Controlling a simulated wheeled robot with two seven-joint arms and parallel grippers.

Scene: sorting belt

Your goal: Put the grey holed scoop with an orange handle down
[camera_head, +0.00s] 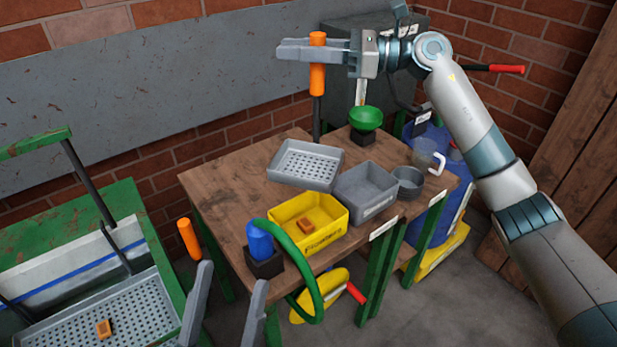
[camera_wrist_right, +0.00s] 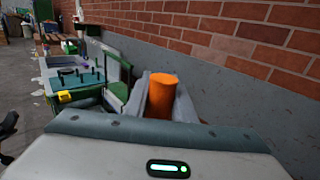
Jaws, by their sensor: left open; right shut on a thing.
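The grey holed scoop (camera_head: 305,165) has a flat perforated pan, a dark upright shaft and an orange handle (camera_head: 317,80). My right gripper (camera_head: 315,50) is shut on the handle near its top, high above the wooden table. The handle also shows between the fingers in the right wrist view (camera_wrist_right: 161,97). The pan is over the back left part of the table (camera_head: 225,190); I cannot tell whether it touches the top. My left gripper (camera_head: 225,310) is open and empty at the bottom of the head view, in front of the table.
A blue object with a green hose (camera_head: 300,262) is at the front. Another orange handle (camera_head: 189,239) and a perforated tray (camera_head: 75,325) are left.

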